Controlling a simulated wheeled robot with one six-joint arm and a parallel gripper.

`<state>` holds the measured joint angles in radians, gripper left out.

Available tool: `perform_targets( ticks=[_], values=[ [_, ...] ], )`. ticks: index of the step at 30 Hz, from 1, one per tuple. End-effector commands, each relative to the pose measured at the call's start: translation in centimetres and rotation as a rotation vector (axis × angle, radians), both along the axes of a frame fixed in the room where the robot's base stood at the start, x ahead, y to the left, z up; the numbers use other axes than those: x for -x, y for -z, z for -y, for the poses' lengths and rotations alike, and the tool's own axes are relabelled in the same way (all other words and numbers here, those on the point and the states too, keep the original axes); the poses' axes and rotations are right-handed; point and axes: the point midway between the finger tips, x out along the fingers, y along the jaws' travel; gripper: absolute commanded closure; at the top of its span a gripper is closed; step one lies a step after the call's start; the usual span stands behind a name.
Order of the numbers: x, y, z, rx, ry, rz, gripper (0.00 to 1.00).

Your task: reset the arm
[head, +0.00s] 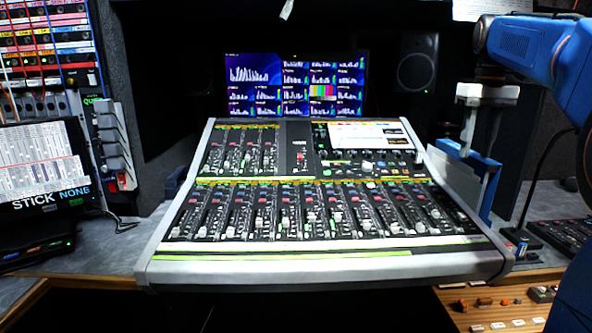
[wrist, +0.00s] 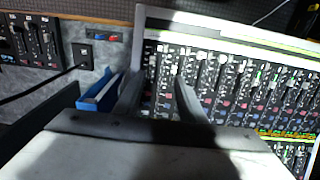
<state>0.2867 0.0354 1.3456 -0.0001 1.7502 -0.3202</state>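My arm, with blue links, enters from the right in the head view. The mixing desk (wrist: 245,35) lies beneath and beside the fingers. Whether the fingertips touch anything cannot be told.
A blue-edged object (wrist: 97,92) stands close to the left finger. A monitor (head: 295,85) and a speaker (head: 417,72) stand behind. A patch bay (head: 45,45) is at left.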

Motion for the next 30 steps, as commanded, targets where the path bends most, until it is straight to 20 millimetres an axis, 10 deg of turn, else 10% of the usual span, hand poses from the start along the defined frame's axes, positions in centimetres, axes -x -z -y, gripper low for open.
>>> perform_targets(
  ticks=[17,30],
  values=[
    [5.4,3.0,-4.4,0.017,0.003,0.074,0.63],
    [15.8,11.7,-10.5,0.026,0.014,0.213,0.63]
  ],
)
